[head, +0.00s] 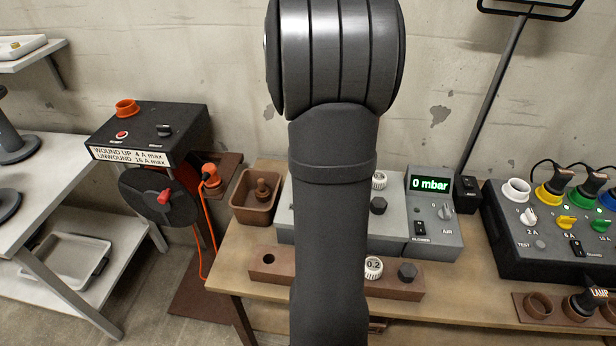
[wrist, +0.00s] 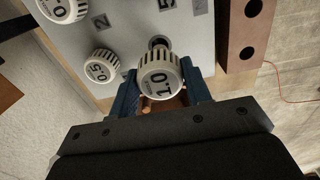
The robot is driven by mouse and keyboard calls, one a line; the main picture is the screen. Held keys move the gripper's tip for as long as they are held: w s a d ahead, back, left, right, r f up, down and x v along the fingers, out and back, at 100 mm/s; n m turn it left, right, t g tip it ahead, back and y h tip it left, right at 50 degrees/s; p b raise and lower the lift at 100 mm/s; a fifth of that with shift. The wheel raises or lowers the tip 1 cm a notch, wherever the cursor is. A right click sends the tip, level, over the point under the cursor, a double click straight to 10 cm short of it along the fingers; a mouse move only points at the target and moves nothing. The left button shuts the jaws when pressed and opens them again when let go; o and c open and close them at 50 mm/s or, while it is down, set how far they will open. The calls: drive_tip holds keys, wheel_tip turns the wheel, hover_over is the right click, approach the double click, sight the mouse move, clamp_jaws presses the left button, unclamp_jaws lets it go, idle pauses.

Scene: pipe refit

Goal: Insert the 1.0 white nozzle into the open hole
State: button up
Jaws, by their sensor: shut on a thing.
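The white 1.0 nozzle (wrist: 160,78) is between the blue fingers of my gripper (wrist: 162,92) in the wrist view. My gripper is shut on it, with its numbered face towards the camera. The nozzle is over the grey panel (wrist: 125,22). Just beyond it, a dark round spot (wrist: 158,42) on the panel is partly covered by the nozzle; I cannot tell whether it is the open hole, or how far the nozzle is from the panel. In the head view my arm hides the gripper, the nozzle and part of the grey panel (head: 398,232).
A white 0.5 nozzle (wrist: 100,68) and another white nozzle (wrist: 62,8) sit close by on the panel. The blower box (head: 436,222) reads 0 mbar.

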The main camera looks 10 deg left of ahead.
drive_tip(key=shift+f, duration=0.55)
idle(0.6)
drive_tip(key=shift+f, duration=0.3)
drive_tip(key=shift+f, duration=0.3)
idle(0.3)
drive_tip(key=shift+f, duration=0.8)
drive_tip(key=shift+f, duration=0.55)
idle(0.4)
drive_tip(key=o, duration=1.6)
drive_tip(key=shift+c, duration=0.2)
drive_tip(key=shift+r, duration=3.8)
